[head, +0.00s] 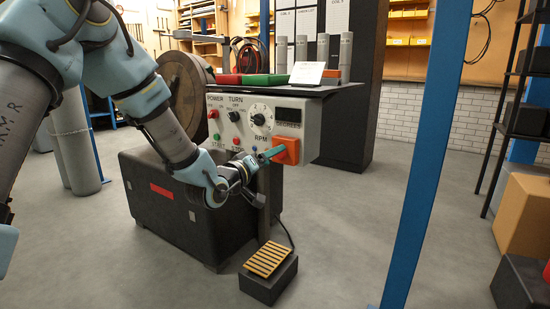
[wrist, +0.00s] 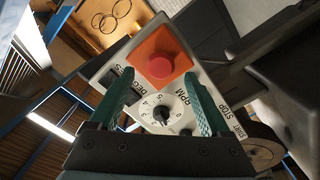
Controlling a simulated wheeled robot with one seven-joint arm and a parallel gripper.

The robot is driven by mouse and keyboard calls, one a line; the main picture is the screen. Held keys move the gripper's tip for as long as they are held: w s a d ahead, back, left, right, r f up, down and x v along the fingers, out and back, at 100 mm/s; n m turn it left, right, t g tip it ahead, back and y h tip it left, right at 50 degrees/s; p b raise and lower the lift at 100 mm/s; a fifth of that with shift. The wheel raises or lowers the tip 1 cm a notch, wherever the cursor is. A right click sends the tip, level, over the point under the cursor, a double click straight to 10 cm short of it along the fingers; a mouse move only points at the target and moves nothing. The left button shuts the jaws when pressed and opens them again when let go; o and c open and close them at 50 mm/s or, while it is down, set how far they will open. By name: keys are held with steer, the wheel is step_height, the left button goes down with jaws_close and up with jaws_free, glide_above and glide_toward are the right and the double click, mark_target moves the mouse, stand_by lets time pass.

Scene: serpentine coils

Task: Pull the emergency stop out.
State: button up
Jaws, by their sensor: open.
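The emergency stop is a red round button (wrist: 160,67) on an orange plate (wrist: 142,48) in the wrist view. In the head view, the orange housing (head: 289,142) sits at the lower right of the grey control panel (head: 226,115); the red button cannot be made out there. My gripper (wrist: 160,76) is open, with one teal finger on either side of the button's line in the wrist view. It holds nothing. In the head view my gripper (head: 272,153) is in front of the orange housing. I cannot tell whether the fingers touch the button.
The panel carries an RPM dial (head: 260,115), a turn knob (head: 233,115) and small buttons, close to my gripper. A dark shelf (head: 320,88) with trays lies above it. A foot pedal (head: 268,262) stands below on the floor. A blue post (head: 425,150) rises to the right.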

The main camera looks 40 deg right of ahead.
steer(key=shift+x, duration=1.4)
steer(key=shift+c, duration=0.2)
jaws_close()
